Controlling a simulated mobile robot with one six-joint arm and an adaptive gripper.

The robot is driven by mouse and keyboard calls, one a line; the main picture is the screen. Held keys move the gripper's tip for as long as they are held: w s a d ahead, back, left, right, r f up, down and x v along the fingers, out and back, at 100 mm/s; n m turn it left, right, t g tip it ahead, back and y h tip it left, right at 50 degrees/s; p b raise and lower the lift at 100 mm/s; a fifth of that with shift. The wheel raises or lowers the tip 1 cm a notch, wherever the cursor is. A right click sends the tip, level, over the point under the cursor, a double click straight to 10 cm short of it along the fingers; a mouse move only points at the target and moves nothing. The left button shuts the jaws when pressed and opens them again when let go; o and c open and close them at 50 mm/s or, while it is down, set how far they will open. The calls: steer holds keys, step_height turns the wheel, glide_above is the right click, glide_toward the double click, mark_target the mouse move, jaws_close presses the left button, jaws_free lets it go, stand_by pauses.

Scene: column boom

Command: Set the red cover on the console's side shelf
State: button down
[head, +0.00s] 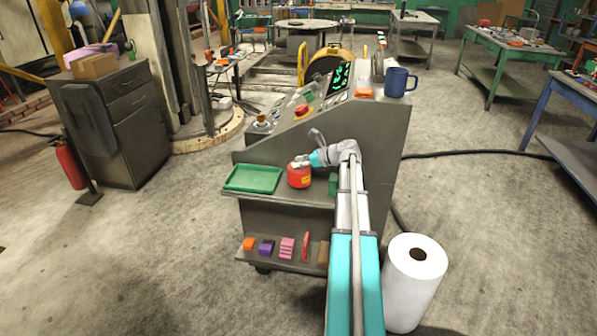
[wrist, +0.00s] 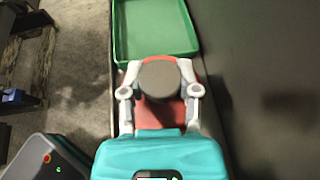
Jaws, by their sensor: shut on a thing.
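The red cover (head: 299,178) is at the console's side shelf (head: 280,199), just right of the green tray. My gripper (head: 303,161) reaches it from the right and is shut on it. In the wrist view, my gripper's two fingers (wrist: 160,88) clasp the cover's round grey top from both sides, and red parts of the cover (wrist: 161,112) show around and below it. The cover looks upright and at shelf level. I cannot tell whether its underside touches the shelf.
The green tray (head: 253,179) fills the shelf's left part; it also shows in the wrist view (wrist: 155,30). A lower shelf (head: 277,262) holds several small coloured items. The console (head: 360,130) rises behind, with a blue mug (head: 398,82) on top. A white roll (head: 414,285) stands at right.

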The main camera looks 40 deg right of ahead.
mark_target(304, 168)
steer(key=shift+w+f+b, duration=0.15)
steer(key=shift+f+b, duration=1.3)
steer(key=shift+f, duration=0.25)
steer(key=shift+f, duration=0.1)
steer(key=shift+c, duration=1.7)
jaws_free()
steer(key=shift+s+d+r+p, duration=0.3)
steer(key=shift+s+r+p, duration=0.1)
steer(key=shift+s+r, duration=0.1)
steer(key=p+v, duration=0.4)
steer(key=v, duration=0.6)
steer(key=shift+s+d, duration=0.25)
steer(key=shift+s, duration=0.05)
steer(key=shift+a, duration=0.1)
